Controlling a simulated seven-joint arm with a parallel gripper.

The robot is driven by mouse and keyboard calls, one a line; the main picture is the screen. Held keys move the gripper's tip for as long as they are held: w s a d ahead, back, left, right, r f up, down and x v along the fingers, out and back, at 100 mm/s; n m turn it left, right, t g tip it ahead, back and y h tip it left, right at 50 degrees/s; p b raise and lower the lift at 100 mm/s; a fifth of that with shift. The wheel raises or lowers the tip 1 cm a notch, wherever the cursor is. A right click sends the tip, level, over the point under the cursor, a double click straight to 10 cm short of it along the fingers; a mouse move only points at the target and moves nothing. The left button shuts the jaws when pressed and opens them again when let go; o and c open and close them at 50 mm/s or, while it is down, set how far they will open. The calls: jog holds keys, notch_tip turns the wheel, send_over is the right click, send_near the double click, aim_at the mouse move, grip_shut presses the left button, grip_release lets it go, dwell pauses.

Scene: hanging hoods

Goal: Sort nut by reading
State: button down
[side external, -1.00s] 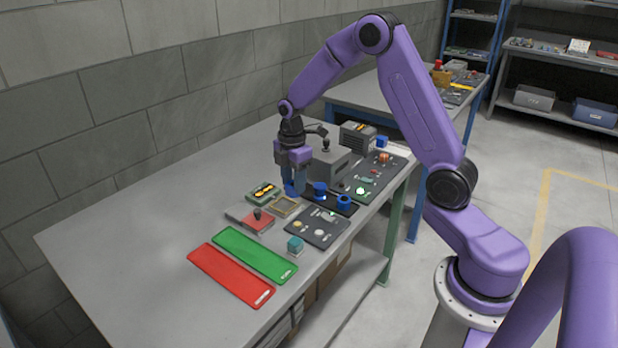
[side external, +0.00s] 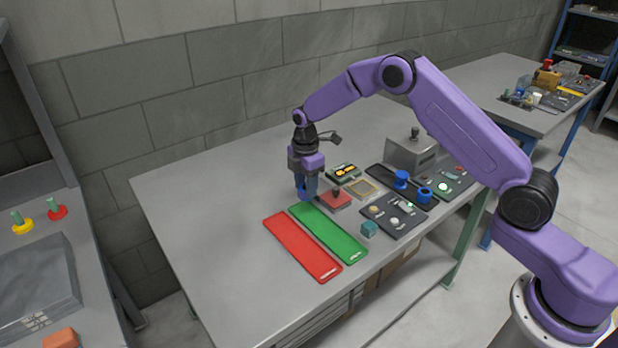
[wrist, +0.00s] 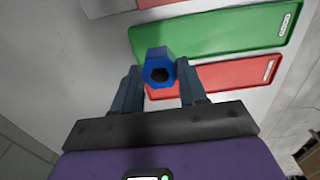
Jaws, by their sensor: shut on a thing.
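My gripper (side external: 307,190) is shut on a blue nut (wrist: 158,68), a hexagonal piece with a dark hole, seen between the fingers in the wrist view. In the side view my gripper is above the table by the far left end of the green tray (side external: 328,231). The red tray (side external: 302,247) lies parallel to it on the left; both trays look empty. In the wrist view the nut overlaps the near edges of the green tray (wrist: 215,30) and red tray (wrist: 235,74).
Right of the green tray are a red block with a knob (side external: 336,201), a small display device (side external: 343,171), a tan frame (side external: 362,189), a teal cube (side external: 369,229) and a dark panel with buttons (side external: 393,218). A grey box (side external: 411,152) stands behind. The table's left part is clear.

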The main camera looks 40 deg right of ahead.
jog(key=shift+f, duration=2.35)
jog(key=shift+f, duration=0.55)
jog(key=c, duration=0.5)
grip_release()
notch_tip(320, 180, up, 16)
jog(key=s+a+r+m, duration=0.1)
jog(key=s+a+r, duration=0.4)
jog(key=s, duration=0.3)
jog(key=s+a+r+m, duration=0.2)
jog(key=s+r, duration=0.1)
jog(key=s, duration=1)
jog(key=s+d, duration=0.3)
jog(key=s, duration=0.4)
jog(key=s+d+f+m, duration=0.1)
jog(key=s+d, duration=0.2)
jog(key=s, duration=0.5)
jog(key=s+d+f+m, duration=0.1)
jog(key=s+d, duration=0.1)
jog(key=s, duration=0.5)
jog(key=shift+s+d, duration=0.35)
jog(key=shift+d, duration=0.05)
